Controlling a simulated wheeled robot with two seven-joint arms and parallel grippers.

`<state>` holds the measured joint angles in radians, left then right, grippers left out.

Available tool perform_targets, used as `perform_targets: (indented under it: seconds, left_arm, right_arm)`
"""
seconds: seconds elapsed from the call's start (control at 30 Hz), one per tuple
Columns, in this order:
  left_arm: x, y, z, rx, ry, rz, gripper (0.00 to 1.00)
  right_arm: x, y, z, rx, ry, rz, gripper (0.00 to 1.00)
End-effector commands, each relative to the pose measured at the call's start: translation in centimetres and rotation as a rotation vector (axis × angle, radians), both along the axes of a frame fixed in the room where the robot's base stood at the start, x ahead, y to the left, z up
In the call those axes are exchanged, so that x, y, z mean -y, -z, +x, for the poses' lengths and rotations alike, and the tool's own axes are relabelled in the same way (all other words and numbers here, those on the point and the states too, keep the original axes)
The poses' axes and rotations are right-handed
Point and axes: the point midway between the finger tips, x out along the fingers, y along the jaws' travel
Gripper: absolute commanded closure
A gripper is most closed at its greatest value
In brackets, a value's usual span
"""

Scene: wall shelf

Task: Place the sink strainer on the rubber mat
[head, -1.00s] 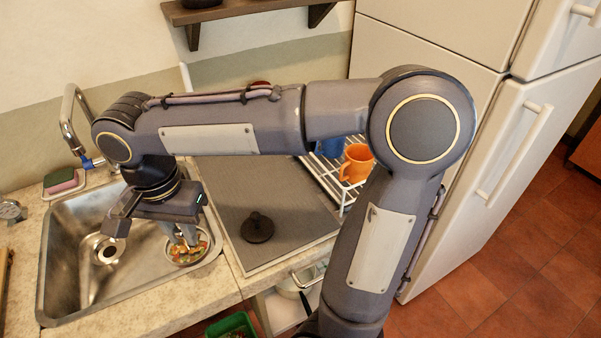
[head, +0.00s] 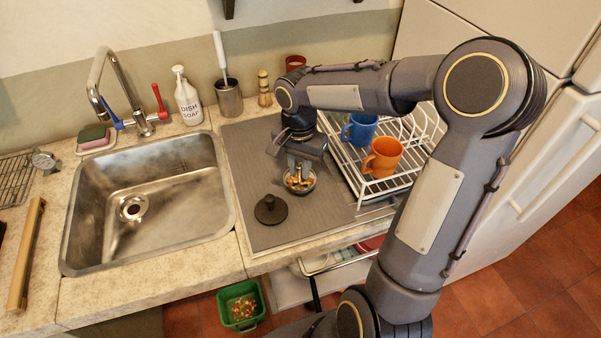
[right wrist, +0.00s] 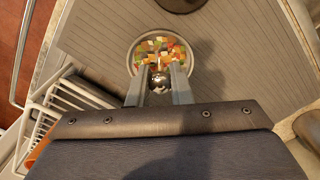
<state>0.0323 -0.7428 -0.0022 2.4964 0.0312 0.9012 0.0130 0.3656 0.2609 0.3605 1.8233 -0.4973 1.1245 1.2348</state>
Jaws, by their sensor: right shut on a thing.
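The sink strainer (head: 301,186) is a small round metal dish with colourful food scraps in it. My right gripper (head: 299,168) is shut on it, pointing down over the grey rubber mat (head: 245,150). In the right wrist view the strainer (right wrist: 136,57) lies at the fingertips (right wrist: 160,76), with the ribbed mat (right wrist: 240,50) behind it. I cannot tell whether its underside touches the mat. A black stopper (head: 270,210) with a knob lies on the mat, left of and in front of the strainer. My left gripper is not in view.
The empty sink (head: 150,203) is left of the mat. A white dish rack (head: 385,184) with a blue mug (head: 361,130) and an orange mug (head: 382,158) stands close on the right. Behind are a soap bottle (head: 187,100) and a brush holder (head: 229,100). A green bin (head: 241,306) is below.

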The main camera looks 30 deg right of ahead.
Motion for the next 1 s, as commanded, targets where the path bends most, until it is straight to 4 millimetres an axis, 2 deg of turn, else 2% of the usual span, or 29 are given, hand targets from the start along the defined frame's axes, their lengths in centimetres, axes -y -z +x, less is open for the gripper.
perform_targets:
  seconds: [0.1,0.2,0.63,0.67,0.8,1.0]
  left_arm:
    - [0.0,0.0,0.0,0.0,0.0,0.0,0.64]
    - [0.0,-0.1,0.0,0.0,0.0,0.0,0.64]
    - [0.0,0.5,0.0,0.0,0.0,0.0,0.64]
    - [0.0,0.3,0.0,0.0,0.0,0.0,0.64]
    - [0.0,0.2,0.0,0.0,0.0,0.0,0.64]
    - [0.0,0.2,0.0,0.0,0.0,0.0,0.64]
  right_arm:
    - [0.3,2.0,0.0,-0.006,0.0,0.001,1.0]
    - [0.3,3.1,0.1,-0.004,0.0,0.0,1.0]
    - [0.3,3.8,0.1,-0.001,0.001,-0.001,1.0]
    - [0.3,3.6,0.1,-0.001,0.001,-0.001,0.77]
    - [0.3,3.6,0.1,-0.001,0.001,-0.001,0.59]
    - [0.3,3.6,0.1,-0.001,0.001,-0.001,0.59]
